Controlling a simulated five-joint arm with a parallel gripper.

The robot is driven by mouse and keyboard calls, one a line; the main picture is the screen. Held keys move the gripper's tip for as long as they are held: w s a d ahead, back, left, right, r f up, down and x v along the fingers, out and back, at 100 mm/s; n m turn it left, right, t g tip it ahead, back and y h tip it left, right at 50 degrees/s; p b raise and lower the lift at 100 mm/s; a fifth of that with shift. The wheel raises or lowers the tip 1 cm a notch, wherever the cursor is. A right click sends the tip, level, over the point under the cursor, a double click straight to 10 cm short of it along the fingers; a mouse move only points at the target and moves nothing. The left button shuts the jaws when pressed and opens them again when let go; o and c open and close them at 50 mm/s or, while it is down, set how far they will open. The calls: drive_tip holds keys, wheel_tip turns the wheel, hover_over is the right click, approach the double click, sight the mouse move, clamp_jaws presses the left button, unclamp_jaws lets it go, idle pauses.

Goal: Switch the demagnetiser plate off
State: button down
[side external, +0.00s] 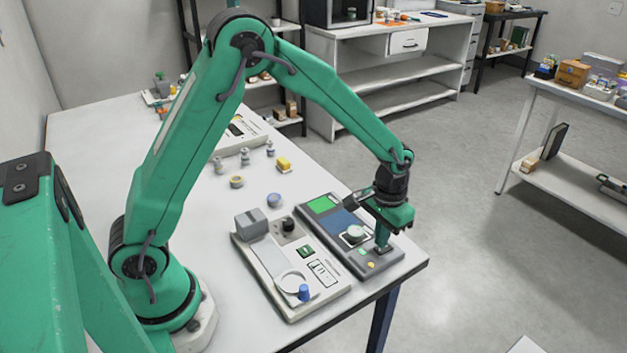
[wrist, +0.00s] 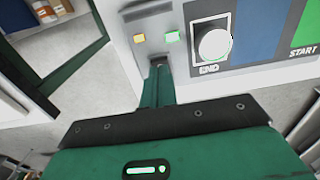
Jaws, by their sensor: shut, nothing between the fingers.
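The demagnetiser plate appears to be the grey unit (side external: 330,238) at the table's right edge. It has a green START area (side external: 322,205), a blue area (wrist: 258,30) and an END label beside a round pale knob (side external: 354,234), which also shows in the wrist view (wrist: 213,43). On its near end are a small orange piece (wrist: 139,39) and a green-edged pale piece (wrist: 171,37); I cannot tell which is a switch or a lamp. My gripper (side external: 382,249) is shut and empty, pointing down at this end. Its tips (wrist: 158,72) are close to these pieces; contact is unclear.
A beige instrument (side external: 296,308) with a grey block, black knob, ring and blue knob (side external: 304,292) stands just left of the unit. The table edge is close on the right.

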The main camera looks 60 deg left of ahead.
drive_tip(key=shift+f, duration=0.8)
idle(0.7)
drive_tip(key=shift+r, duration=3.55)
drive_tip(key=s+a+r+t, duration=0.2)
drive_tip(key=s+a+r, duration=0.3)
drive_tip(key=s+r, duration=0.45)
drive_tip(key=s+a+r+t, duration=0.1)
drive_tip(key=s+r, duration=0.1)
drive_tip(key=s, duration=0.4)
drive_tip(key=s+a+r+t, duration=0.2)
drive_tip(key=s+r, duration=0.1)
drive_tip(key=s, duration=0.3)
drive_tip(key=shift+s+a+r+t, duration=0.2)
drive_tip(key=shift+s+a+t, duration=0.05)
drive_tip(key=shift+t, duration=0.05)
